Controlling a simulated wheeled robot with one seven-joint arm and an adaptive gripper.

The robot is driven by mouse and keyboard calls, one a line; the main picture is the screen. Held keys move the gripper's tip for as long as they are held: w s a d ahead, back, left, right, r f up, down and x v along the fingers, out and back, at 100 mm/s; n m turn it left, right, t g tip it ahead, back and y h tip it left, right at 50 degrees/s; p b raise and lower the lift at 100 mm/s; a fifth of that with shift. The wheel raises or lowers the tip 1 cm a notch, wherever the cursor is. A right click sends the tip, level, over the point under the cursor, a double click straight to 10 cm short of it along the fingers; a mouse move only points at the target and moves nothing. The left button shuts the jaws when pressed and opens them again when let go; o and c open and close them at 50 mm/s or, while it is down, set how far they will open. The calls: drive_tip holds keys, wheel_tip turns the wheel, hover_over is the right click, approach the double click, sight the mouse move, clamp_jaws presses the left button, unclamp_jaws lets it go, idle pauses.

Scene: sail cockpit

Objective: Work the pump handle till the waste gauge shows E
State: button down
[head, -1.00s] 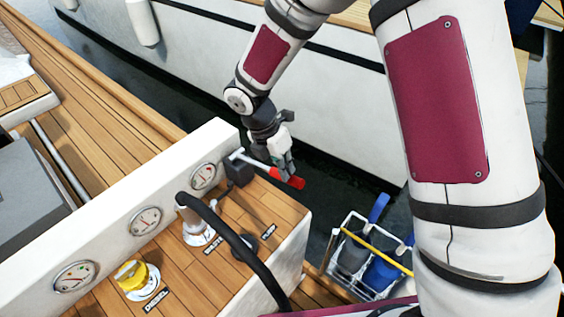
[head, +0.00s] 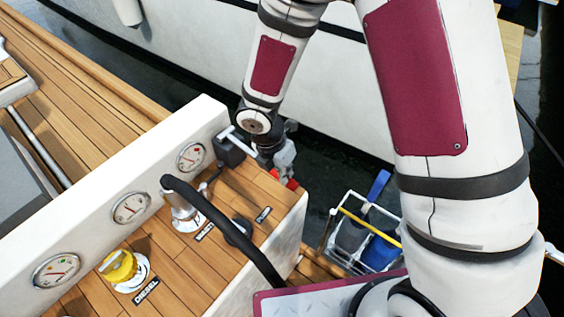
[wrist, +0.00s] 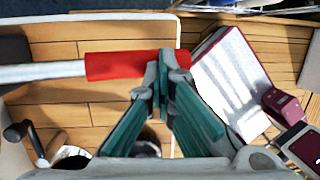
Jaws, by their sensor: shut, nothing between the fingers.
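The pump handle is a pale rod (wrist: 40,73) with a red grip (wrist: 125,65), running in from the left in the wrist view. In the head view the pump's dark body (head: 229,151) sits by the white panel's right end; the red grip (head: 292,184) is mostly hidden by my gripper. My gripper (wrist: 164,62) is shut and empty, its fingertips at the grip's free end; contact is unclear. Three round gauges sit on the panel: right (head: 191,157), middle (head: 131,208), left (head: 56,270). I cannot tell which is waste; the needle readings are too small.
A black hose (head: 235,235) arcs from a deck fitting (head: 184,216) over the box's front edge. A yellow cap (head: 119,266) is beside the DIESEL label. A wire basket (head: 363,235) with blue items stands right of the box. Another white hull lies beyond the water.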

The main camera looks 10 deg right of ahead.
drive_tip(key=shift+s+d+f, duration=0.2)
drive_tip(key=shift+s+f, duration=0.05)
drive_tip(key=shift+f, duration=0.2)
drive_tip(key=w+v, duration=0.1)
drive_tip(key=v, duration=1.1)
drive_tip(key=shift+s+a+r, duration=0.25)
drive_tip(key=shift+s+r, duration=0.05)
drive_tip(key=shift+r, duration=0.05)
idle(1.1)
drive_tip(key=w+a+r, duration=0.1)
drive_tip(key=r, duration=0.4)
drive_tip(key=w+a+r+g+h+p, duration=0.1)
drive_tip(key=a+r, duration=0.1)
drive_tip(key=r, duration=0.4)
drive_tip(key=shift+w, duration=0.25)
